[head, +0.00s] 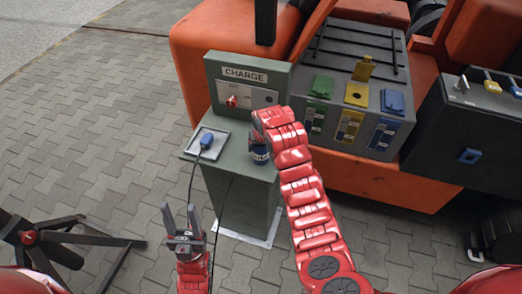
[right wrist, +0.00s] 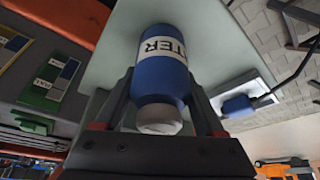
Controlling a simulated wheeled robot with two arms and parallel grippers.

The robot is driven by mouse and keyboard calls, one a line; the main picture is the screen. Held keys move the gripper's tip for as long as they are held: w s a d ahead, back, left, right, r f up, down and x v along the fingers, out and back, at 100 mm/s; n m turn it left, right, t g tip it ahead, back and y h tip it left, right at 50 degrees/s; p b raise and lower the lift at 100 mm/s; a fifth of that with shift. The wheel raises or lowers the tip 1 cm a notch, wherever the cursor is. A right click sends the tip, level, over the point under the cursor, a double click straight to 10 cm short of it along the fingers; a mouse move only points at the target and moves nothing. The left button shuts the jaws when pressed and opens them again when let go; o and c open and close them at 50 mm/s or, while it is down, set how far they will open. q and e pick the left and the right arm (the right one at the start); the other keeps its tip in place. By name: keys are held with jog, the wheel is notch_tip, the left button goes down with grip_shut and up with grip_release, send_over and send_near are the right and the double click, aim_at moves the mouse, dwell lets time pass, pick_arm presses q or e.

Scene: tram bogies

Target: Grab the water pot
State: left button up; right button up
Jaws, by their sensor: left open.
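The water pot is a blue bottle with a white "WATER" band and a pale cap. In the right wrist view the pot (right wrist: 158,78) lies between the two fingers of my right gripper (right wrist: 161,96), cap towards the camera. Whether both fingers press on it, I cannot tell. In the head view a bit of the pot (head: 260,155) shows at the right end of the green stand's ledge, mostly hidden by my right arm. My left gripper (head: 180,210) is open and empty, low in front of the stand.
The green CHARGE stand (head: 238,205) has a red knob and a tray with a blue plug (head: 206,140), whose black cable hangs down. Right of it are a grey socket box (head: 350,90) and a black case (head: 470,140), by orange bodywork. Paving at left is mostly clear.

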jog(key=c, duration=0.8)
jog(key=shift+r, duration=0.1)
